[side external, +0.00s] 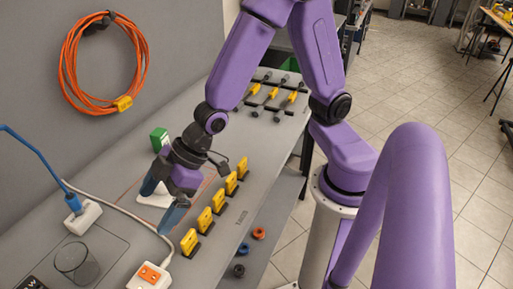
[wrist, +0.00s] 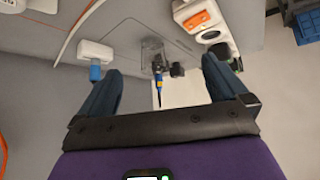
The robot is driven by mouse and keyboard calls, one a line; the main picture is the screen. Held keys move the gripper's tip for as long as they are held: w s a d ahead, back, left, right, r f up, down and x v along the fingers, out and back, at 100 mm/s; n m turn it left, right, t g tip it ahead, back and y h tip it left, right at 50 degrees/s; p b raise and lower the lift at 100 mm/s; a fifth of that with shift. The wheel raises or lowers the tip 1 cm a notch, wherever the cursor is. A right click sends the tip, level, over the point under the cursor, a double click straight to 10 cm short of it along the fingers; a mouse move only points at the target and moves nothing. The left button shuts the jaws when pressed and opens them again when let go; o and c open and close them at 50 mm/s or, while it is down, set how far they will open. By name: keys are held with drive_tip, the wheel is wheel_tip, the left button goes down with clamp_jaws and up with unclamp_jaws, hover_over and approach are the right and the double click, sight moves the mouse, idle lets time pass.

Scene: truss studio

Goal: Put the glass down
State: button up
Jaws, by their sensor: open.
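A clear, dark-tinted glass (side external: 77,262) stands upright on the grey bench at the lower left of the side view, on a dark outlined panel. In the wrist view a see-through shape that looks like the glass (wrist: 152,50) lies beyond my fingertips, between them and apart from both. My gripper (side external: 162,204) is open and points down over the bench, to the right of the glass and farther back. Its two blue fingers (wrist: 164,80) are spread wide in the wrist view, with nothing gripped.
A white power strip with an orange switch (side external: 151,275) and a white block with a blue plug (side external: 82,216) flank the glass. Yellow clips (side external: 218,200) line the bench edge. A white pad (wrist: 180,92) lies below my gripper. A green box (side external: 159,139) stands behind.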

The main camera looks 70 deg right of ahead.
drive_tip(key=s+d+r+g+h, duration=0.2)
drive_tip(key=s+d+h, duration=0.1)
drive_tip(key=s+d, duration=0.5)
drive_tip(key=s+d+r+g+h, duration=0.2)
drive_tip(key=s+d+h, duration=0.1)
drive_tip(key=s+d, duration=0.5)
drive_tip(key=d, duration=0.2)
drive_tip(key=shift+d+r+n, duration=0.3)
drive_tip(key=shift+d+r, duration=0.05)
drive_tip(key=shift+r, duration=0.05)
